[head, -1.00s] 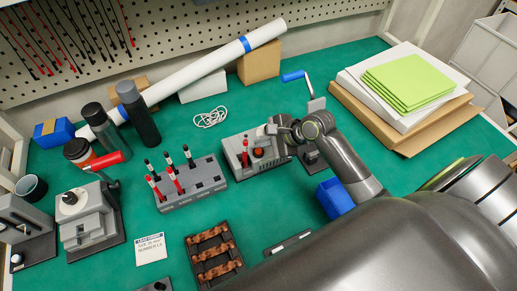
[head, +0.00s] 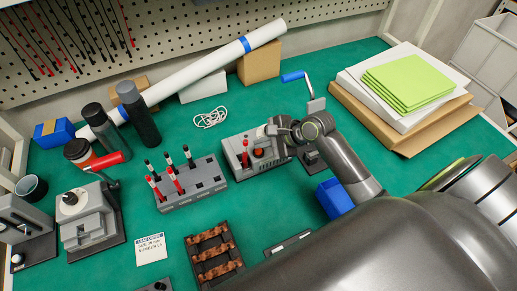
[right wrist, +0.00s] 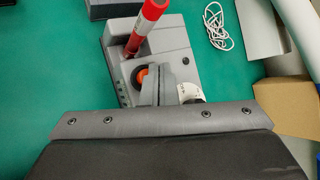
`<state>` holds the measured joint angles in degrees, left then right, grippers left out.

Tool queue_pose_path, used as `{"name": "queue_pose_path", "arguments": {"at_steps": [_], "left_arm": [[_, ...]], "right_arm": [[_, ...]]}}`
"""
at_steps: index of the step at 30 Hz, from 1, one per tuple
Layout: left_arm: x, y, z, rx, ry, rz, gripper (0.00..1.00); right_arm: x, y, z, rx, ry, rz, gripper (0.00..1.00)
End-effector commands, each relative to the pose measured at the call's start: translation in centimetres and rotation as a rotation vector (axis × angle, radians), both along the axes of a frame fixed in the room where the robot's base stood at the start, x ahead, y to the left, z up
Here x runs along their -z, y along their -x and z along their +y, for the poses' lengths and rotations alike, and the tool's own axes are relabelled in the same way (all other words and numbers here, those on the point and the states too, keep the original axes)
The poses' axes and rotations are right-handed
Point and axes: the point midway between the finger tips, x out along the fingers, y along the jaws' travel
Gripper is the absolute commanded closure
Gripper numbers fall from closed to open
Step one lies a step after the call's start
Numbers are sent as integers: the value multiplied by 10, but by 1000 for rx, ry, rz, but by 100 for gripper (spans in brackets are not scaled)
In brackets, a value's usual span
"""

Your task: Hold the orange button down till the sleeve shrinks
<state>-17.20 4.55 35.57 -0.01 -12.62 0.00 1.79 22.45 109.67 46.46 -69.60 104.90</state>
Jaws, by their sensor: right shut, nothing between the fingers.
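The grey heater unit (head: 236,150) stands on the green table, right of the middle. Its orange button (right wrist: 141,76), set in a dark ring, shows beside my shut fingertips in the right wrist view. A red sleeve (right wrist: 147,25) on a rod stands upright in the heater; in the head view it (head: 245,155) is left of the button. My right gripper (head: 270,130) is shut and empty, pointing down at the heater. Its fingertips are at the button's edge and partly cover it. I cannot tell whether the button is pressed down. My left gripper is not in view.
A grey rack (head: 195,187) with several red and black rods stands left of the heater. A dark tray (head: 197,262) of copper bars lies in front. A blue block (head: 335,198) lies near my right arm. A white cable (head: 211,117) lies behind the heater.

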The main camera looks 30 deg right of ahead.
Motion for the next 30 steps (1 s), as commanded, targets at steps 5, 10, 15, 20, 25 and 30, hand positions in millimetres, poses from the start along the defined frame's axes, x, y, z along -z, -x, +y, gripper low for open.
{"name": "queue_pose_path", "arguments": {"at_steps": [5, 10, 15, 20, 25, 30], "left_arm": [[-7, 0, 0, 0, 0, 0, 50], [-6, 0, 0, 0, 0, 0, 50], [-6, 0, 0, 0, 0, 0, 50], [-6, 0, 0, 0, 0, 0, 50], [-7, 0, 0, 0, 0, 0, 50], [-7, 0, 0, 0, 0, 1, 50]], "right_arm": [[5, 1, 0, 1, 0, 3, 100], [7, 0, 0, 0, 1, 1, 100], [7, 0, 0, 0, 1, 1, 100], [8, 0, 0, -1, 0, 1, 100], [10, 0, 0, -1, 0, 1, 100], [12, 0, 0, -1, 0, 1, 100]]}}
